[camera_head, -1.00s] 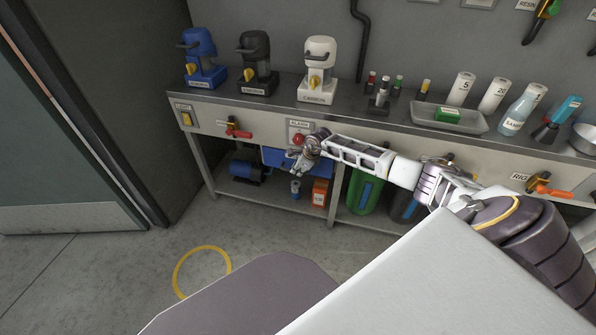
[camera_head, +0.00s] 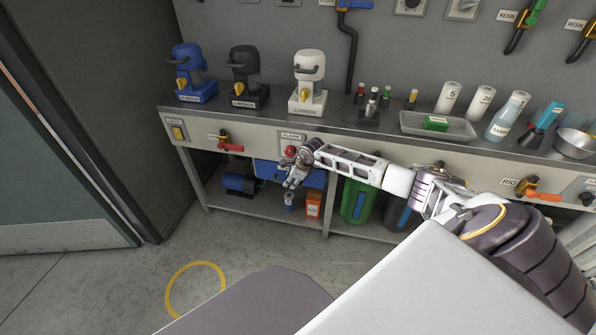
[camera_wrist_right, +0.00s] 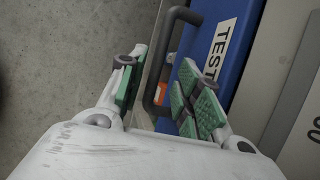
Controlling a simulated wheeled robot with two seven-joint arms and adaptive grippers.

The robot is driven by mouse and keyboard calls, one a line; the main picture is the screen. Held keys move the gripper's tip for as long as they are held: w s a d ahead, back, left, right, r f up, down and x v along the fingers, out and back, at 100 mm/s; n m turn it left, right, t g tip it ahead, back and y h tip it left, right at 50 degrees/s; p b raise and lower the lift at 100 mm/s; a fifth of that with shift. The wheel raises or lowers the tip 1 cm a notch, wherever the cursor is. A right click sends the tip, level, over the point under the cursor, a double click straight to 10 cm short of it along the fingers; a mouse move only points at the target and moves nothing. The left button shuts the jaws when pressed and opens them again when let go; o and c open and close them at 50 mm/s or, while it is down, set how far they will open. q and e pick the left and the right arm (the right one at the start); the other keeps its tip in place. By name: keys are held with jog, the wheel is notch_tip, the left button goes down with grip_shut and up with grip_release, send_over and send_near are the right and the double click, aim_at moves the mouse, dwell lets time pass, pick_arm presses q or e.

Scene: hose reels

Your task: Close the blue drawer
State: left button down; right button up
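The blue drawer (camera_head: 264,170) is under the left part of the workbench, below the red alarm button. My right gripper (camera_head: 292,180) is in front of it and hides part of its front. In the right wrist view the blue drawer front (camera_wrist_right: 238,22) carries a white "TEST" label (camera_wrist_right: 222,48) and a dark bar handle (camera_wrist_right: 164,52). There my right gripper (camera_wrist_right: 163,92) has its green-padded fingers spread on either side of the handle's lower end, not clamped on it. How far the drawer stands out is hard to tell. My left gripper is not in view.
The workbench (camera_head: 370,130) carries several machines, bottles and a tray (camera_head: 462,131). The alarm button (camera_head: 290,151) is close above my right gripper. A blue motor (camera_head: 240,184), an orange box (camera_head: 314,204) and a green canister (camera_head: 357,202) stand on the shelf below. The floor in front is clear.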

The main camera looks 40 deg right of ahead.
jog(key=v, duration=1.1)
jog(key=shift+r, duration=0.2)
jog(key=shift+s+d, duration=0.1)
jog(key=shift+d, duration=0.05)
dwell(0.5)
